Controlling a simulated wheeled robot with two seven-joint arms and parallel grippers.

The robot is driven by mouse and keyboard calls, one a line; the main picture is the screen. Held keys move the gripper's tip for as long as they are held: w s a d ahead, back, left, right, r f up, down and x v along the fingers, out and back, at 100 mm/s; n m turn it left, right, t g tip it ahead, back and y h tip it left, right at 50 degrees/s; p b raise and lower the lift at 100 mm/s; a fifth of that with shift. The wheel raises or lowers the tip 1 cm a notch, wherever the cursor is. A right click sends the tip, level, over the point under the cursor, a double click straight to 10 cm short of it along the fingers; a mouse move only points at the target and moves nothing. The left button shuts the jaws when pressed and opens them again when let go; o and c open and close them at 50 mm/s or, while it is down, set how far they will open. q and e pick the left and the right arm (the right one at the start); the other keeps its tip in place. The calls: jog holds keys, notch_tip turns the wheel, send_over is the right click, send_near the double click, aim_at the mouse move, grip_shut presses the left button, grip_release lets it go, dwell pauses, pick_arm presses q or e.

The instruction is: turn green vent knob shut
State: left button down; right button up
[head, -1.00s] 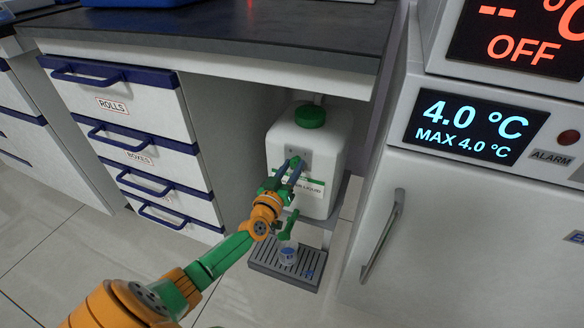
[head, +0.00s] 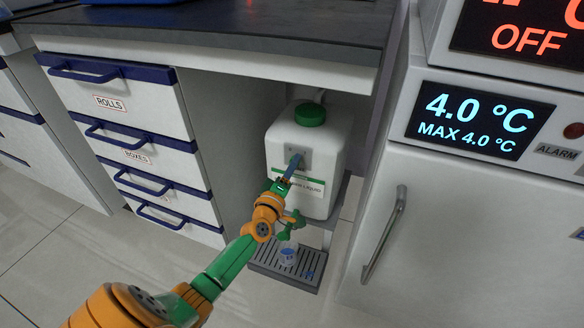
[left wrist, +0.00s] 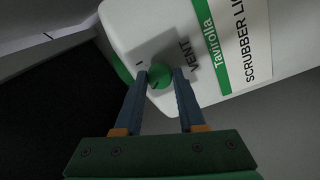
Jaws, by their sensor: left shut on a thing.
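A white container (head: 330,155) labelled as scrubber liquid stands under the bench. It has a green cap (head: 310,115) on top and a grey plate on its front. In the left wrist view the round green vent knob (left wrist: 160,76) sits beside the printed word VENT. My left gripper (head: 296,158) reaches the plate from the front. Its two blue-grey fingers are on either side of the knob and shut on it. In the head view the fingers and arm hide the knob. My right gripper is not in view.
A green tap (head: 290,226) sits low on the container, close to my left wrist. A small cup (head: 287,256) stands below on a slotted drip tray (head: 262,268). Drawers (head: 125,105) are on the left and a cabinet (head: 450,215) with a handle is on the right.

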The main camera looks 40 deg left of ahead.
pick_arm(q)
jog(key=shift+n, duration=1.1)
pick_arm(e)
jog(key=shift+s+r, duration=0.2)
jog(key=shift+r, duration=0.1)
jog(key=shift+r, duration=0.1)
pick_arm(q)
jog(key=c, duration=0.6)
grip_release()
jog(key=shift+o, duration=0.5)
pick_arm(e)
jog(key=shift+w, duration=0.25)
pick_arm(q)
jog(key=shift+s, duration=0.1)
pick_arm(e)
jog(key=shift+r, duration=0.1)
pick_arm(q)
jog(key=p+v, duration=0.1)
jog(key=v, duration=0.6)
jog(key=shift+p, duration=0.4)
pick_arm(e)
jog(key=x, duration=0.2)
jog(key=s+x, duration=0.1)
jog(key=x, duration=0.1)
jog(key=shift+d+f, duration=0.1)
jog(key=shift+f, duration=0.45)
